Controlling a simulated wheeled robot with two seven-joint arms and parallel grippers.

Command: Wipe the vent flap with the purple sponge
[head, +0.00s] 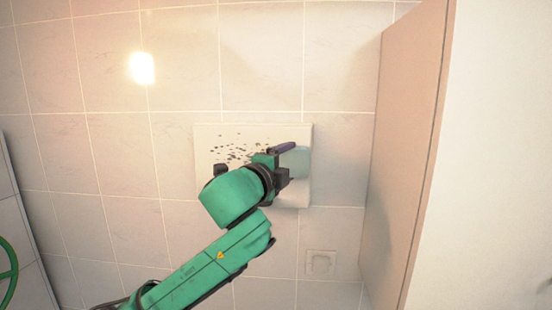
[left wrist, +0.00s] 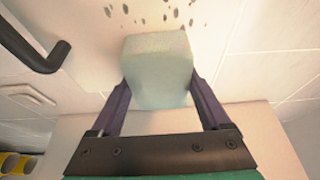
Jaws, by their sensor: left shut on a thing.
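The vent flap (head: 204,150) is a pale square panel on the tiled wall, with dark specks across its upper middle. The specks also show at the top of the left wrist view. My left gripper (head: 294,160) is in front of the flap's right part. It is shut on a block-shaped sponge (left wrist: 158,70), which looks pale grey-green rather than purple; the gripper's fingers are purple. The sponge faces the panel just below the specks; whether it touches cannot be told. My arm hides the flap's lower middle. My right gripper is not in view.
A dark bent bar (left wrist: 38,48) sticks out at upper left in the left wrist view. A small wall plate (head: 320,263) is below the flap. A tall partition (head: 408,150) stands to the right. A green curved thing (head: 8,265) is at far left. Tiles left of the flap are clear.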

